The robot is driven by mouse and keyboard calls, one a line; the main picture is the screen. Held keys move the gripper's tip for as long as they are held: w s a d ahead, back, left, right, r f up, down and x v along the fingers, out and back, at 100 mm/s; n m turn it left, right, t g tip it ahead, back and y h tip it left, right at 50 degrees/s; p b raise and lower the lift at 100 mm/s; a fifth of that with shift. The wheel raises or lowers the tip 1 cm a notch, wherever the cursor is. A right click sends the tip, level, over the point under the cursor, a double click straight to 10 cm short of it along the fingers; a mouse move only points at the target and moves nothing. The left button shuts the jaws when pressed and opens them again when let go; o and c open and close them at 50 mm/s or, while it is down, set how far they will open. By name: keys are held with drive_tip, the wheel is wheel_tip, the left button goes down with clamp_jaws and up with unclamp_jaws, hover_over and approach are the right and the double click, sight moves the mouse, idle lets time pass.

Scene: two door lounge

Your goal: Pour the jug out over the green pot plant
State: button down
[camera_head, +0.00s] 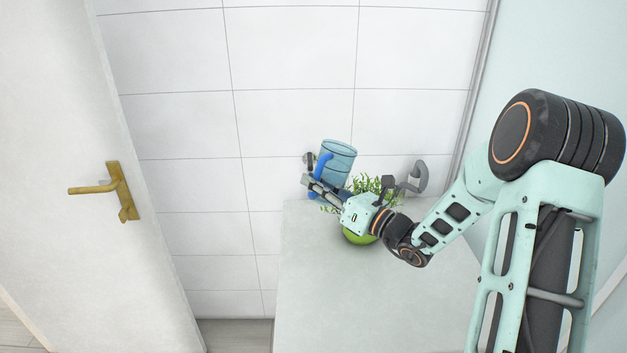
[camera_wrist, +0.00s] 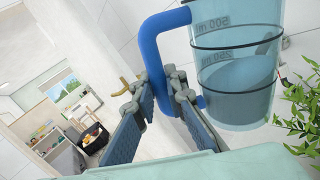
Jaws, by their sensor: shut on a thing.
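The jug (camera_head: 338,158) is clear blue with a blue handle. In the wrist view the jug (camera_wrist: 238,65) shows 500 ml and 250 ml marks and darker liquid in its lower part. My gripper (camera_head: 319,190) is shut on the jug's handle, and the handle also shows between the fingers in the wrist view (camera_wrist: 148,45). The jug is held up, leaning slightly in the head view. The green pot plant (camera_head: 369,186) is just right of and below the jug there; its green pot (camera_head: 357,238) is partly hidden by my wrist. Its leaves (camera_wrist: 304,112) show right of the jug in the wrist view.
The pot stands near the far end of a pale counter (camera_head: 345,300), whose near part is clear. A grey curved object (camera_head: 420,177) is right of the plant. A tiled wall (camera_head: 290,60) is behind. A door (camera_head: 75,200) with a brass handle (camera_head: 118,189) is at left.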

drive_tip(key=shift+w+d+r, duration=0.1)
drive_tip(key=shift+d+r, duration=0.05)
drive_tip(key=shift+r, duration=0.1)
idle(0.4)
drive_tip(key=shift+w+d+r+m+t+p, duration=0.2)
drive_tip(key=shift+d+m+t+p, duration=0.15)
drive_tip(key=shift+m+p, duration=0.55)
drive_tip(key=shift+d+r, duration=0.1)
drive_tip(key=shift+r, duration=0.05)
drive_tip(key=shift+w+d+r+m+t+p, duration=0.2)
drive_tip(key=shift+d+r+m+p, duration=0.1)
drive_tip(key=shift+r+m+p, duration=0.25)
drive_tip(key=shift+w+d+r+m+t+p, duration=0.15)
drive_tip(key=shift+d+r+m+p, duration=0.1)
drive_tip(key=shift+r+m+p, duration=0.3)
drive_tip(key=shift+f, duration=0.15)
drive_tip(key=shift+w+d+f+m+t+p, duration=0.15)
drive_tip(key=shift+d+f+m+p, duration=0.1)
drive_tip(key=shift+m, duration=0.25)
drive_tip(key=shift+w+d+f+m+t+p, duration=0.1)
drive_tip(key=shift+d+f+m+t+p, duration=0.1)
drive_tip(key=shift+m, duration=0.3)
